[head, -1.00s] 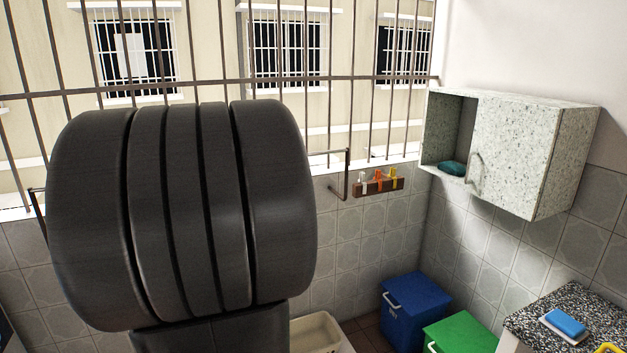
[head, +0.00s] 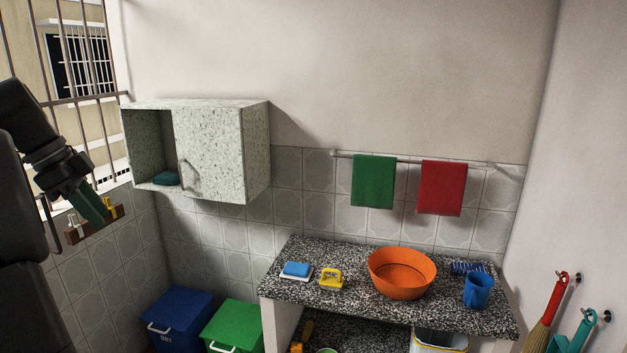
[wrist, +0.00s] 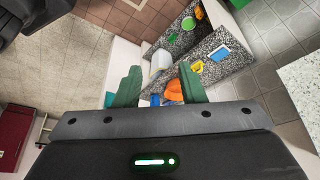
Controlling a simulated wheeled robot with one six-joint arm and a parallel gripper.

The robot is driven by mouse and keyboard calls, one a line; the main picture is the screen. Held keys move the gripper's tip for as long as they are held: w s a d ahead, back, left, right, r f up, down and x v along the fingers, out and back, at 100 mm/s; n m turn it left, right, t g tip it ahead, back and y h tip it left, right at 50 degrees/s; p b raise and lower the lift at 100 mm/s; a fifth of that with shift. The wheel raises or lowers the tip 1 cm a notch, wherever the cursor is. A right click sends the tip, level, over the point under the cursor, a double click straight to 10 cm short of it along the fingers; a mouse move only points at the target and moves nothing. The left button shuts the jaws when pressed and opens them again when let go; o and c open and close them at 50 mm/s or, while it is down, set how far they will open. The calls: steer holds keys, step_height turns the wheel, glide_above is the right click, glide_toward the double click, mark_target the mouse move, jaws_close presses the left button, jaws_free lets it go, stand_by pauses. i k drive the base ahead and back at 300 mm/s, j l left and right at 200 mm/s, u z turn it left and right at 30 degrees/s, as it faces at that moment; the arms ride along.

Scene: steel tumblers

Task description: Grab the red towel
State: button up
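The red towel (head: 442,188) hangs over a wall rail, to the right of a green towel (head: 373,182), above the speckled counter in the head view. My gripper (head: 97,212) is at the left edge of the head view, far from the towel, with its green fingers pointing down. In the wrist view my gripper (wrist: 158,88) shows its two green fingers spread apart with nothing between them. I cannot make out the red towel in the wrist view.
A wall cabinet (head: 222,150) is partly open. Blue (head: 180,318) and green (head: 232,328) bins stand left of the counter. Brooms hang at right.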

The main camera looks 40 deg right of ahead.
mark_target(442, 187)
steer(key=l+z, duration=0.25)
steer(key=l, duration=0.2)
steer(key=i+l+z, duration=0.15)
steer(key=l+z, duration=0.15)
steer(key=i+l+z, duration=0.25)
steer(key=l, duration=0.25)
steer(key=i+l+z, duration=0.1)
steer(key=l+z, duration=0.2)
steer(key=i+l+z, duration=0.25)
steer(key=l, duration=0.2)
steer(key=i+l, duration=0.3)
steer(key=l, duration=0.15)
steer(key=i+l, duration=0.3)
steer(key=l, duration=0.15)
